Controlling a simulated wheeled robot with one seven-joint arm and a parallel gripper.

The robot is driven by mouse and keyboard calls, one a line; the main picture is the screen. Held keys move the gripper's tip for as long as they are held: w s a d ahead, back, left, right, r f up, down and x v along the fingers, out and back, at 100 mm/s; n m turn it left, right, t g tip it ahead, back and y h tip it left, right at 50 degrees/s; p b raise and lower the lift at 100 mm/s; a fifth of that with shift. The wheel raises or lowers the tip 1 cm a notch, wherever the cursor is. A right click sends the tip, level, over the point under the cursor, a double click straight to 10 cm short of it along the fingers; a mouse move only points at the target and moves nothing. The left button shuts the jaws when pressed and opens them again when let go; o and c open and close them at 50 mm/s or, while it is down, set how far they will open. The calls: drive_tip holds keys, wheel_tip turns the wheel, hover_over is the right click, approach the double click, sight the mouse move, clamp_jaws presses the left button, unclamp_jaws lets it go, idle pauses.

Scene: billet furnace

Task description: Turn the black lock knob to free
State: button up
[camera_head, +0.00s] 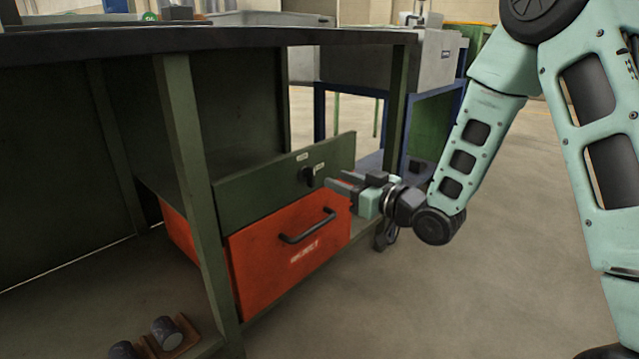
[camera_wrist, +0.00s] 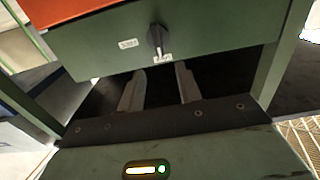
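The black lock knob (camera_head: 307,175) sits on the dark green panel (camera_head: 262,187) above the orange drawer. It also shows in the wrist view (camera_wrist: 157,40), upside down relative to the head view, with a small pale label on either side of its turning range. My gripper (camera_head: 334,181) is just to the right of the knob in the head view. In the wrist view the two fingers (camera_wrist: 159,82) are apart with nothing between them. The knob lies beyond the fingertips and looks untouched. Label text is too small to read surely.
The orange drawer (camera_head: 290,258) with a black bar handle (camera_head: 308,226) is below the panel. A green table leg (camera_head: 190,190) stands left of it. Dark cylinders (camera_head: 166,333) lie on the lower shelf. Open floor (camera_head: 470,300) is at the right.

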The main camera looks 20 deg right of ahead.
sight(314, 171)
drive_tip(key=b+x, duration=0.2)
drive_tip(key=x, duration=0.4)
drive_tip(key=shift+w+a, duration=0.25)
drive_tip(key=shift+w, duration=0.05)
clamp_jaws()
